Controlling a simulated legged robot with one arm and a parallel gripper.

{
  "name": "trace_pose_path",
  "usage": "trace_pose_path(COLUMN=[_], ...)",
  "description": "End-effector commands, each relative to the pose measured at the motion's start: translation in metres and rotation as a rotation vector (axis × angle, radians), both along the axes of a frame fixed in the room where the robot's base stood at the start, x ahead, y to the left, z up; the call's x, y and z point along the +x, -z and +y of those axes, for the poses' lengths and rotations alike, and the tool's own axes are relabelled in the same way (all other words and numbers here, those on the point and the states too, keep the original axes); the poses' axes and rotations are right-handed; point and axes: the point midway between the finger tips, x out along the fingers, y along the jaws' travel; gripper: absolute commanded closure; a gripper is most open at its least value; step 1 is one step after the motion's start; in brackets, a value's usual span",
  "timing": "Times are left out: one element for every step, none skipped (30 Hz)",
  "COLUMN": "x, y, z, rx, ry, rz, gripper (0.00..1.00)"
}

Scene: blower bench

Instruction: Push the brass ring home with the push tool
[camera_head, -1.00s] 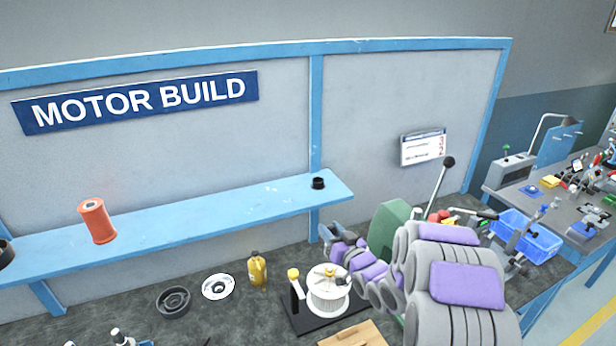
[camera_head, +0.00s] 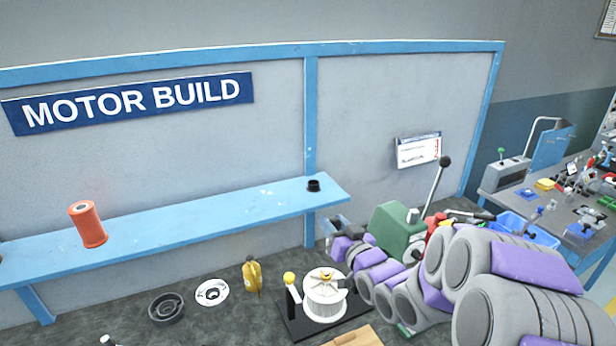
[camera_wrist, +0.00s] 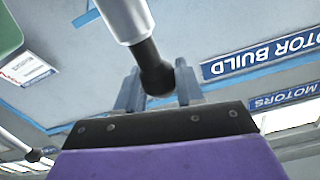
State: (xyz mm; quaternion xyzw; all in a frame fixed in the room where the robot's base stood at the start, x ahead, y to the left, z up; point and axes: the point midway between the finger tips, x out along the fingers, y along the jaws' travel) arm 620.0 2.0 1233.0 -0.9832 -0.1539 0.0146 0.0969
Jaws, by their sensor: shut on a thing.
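In the wrist view my gripper (camera_wrist: 158,82) has its two blue-grey fingers on either side of the black end of a pale metal shaft (camera_wrist: 126,14). I take this to be the push tool, shut between the fingers; its far end runs out of the picture. In the head view my gripper (camera_head: 333,228) is above the bench, left of the green press; the tool cannot be made out there. A white ribbed drum (camera_head: 325,300) with a yellowish top stands on a black base below my gripper.
The green press (camera_head: 397,235) with a black-knobbed lever (camera_head: 434,185) stands behind my arm. A yellow bottle (camera_head: 251,274), white disc (camera_head: 211,292) and black dish (camera_head: 167,306) lie left of the drum. A blue shelf (camera_head: 180,222) holds an orange spool (camera_head: 88,224) and black cup (camera_head: 314,185).

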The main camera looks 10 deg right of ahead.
Motion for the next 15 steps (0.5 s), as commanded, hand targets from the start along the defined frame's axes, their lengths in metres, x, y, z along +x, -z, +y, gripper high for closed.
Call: trace_pose_path(x=[0.006,0.009,0.015,0.019,0.023,0.028,0.032,0.035,0.04,0.044,0.047,0.051,0.054,0.056,0.059], y=[0.005,0.008,0.012,0.015,0.019,0.025,0.029,0.034,0.04,0.045,0.049,0.055,0.06,0.066,0.071], z=[0.0,0.001,0.001,0.001,0.001,0.001,0.002,0.002,0.001,0.001,0.001,0.001,0.0,0.0,0.0], rx=[0.003,0.005,0.005,0.006,0.007,0.009,0.01,0.009,0.01,0.01,0.008,0.007,0.007,0.007,0.006], ry=[-0.005,-0.009,-0.015,-0.019,-0.023,-0.028,-0.032,-0.036,-0.04,-0.044,-0.047,-0.052,-0.054,-0.056,-0.06], rz=[0.004,0.005,0.003,0.001,0.001,0.002,0.002,0.002,0.002,0.003,0.001,0.0,0.002,0.003,0.003], gripper=[0.96,0.96,0.96,0.96,0.96,0.96,0.96,0.96,0.96,0.96,0.96,0.96,0.96,0.96,0.96])
